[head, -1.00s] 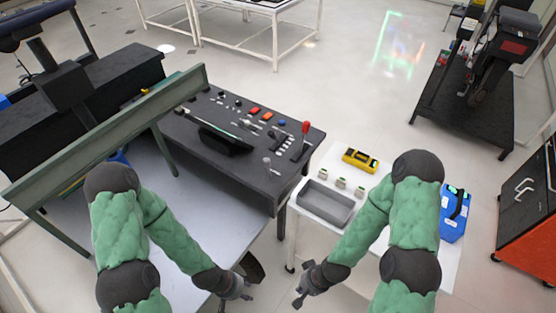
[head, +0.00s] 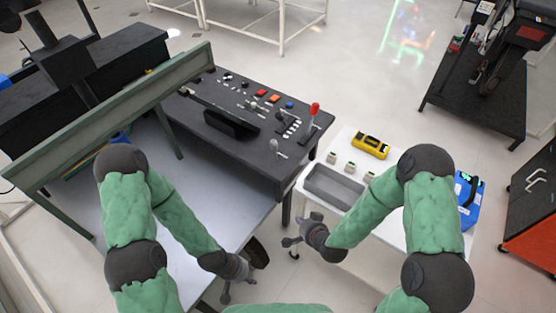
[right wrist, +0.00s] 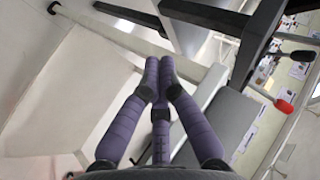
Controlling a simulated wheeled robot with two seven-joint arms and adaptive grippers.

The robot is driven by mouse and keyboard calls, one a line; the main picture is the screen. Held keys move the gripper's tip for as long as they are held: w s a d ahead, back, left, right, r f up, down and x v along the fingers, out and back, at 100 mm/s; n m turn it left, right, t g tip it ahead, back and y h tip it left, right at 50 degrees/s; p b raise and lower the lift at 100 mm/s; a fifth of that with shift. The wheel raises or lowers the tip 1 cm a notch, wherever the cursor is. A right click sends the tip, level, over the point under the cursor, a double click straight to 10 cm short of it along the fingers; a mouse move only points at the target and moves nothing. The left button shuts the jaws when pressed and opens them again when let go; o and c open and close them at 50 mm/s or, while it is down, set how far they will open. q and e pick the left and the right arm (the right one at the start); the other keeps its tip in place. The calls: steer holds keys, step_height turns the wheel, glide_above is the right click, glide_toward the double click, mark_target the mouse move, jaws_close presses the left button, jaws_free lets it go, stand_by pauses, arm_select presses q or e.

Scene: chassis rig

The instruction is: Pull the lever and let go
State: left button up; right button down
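The lever (head: 312,120) has a red knob and a grey shaft. It stands near the right end of the black control console in the head view, leaning slightly right. Its red knob also shows at the right of the right wrist view (right wrist: 284,106). My right gripper (head: 297,229) is below the lever in the picture, beside the white table and clear of the console. Its fingers look spread in the head view and nothing is held. My left gripper (head: 236,289) is low in the picture, its fingers apart and empty. Neither gripper touches the lever.
The console (head: 235,165) carries several buttons and smaller levers. A white table (head: 358,222) at the right holds a grey tray (head: 333,187), a yellow device (head: 370,145) and small parts. A green beam (head: 110,118) crosses the left. A blue case (head: 468,197) is behind my right arm.

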mark_target(275, 149)
steer(key=w+a+r+m+t+y+b, duration=0.1)
steer(key=w+r+m+t, duration=0.1)
steer(key=r+t, duration=0.2)
steer(key=w+a+r+m+t+y+b, duration=0.1)
steer(key=w+a+r+m+t+b, duration=0.1)
steer(key=r+t, duration=0.3)
step_height(275, 149, up, 4)
steer(key=shift+w+a+r+m, duration=0.15)
steer(key=shift+w+m, duration=0.15)
steer(key=shift+m, duration=0.5)
steer(key=b+x, duration=0.3)
steer(key=x, duration=1.1)
steer(key=shift+r, duration=0.15)
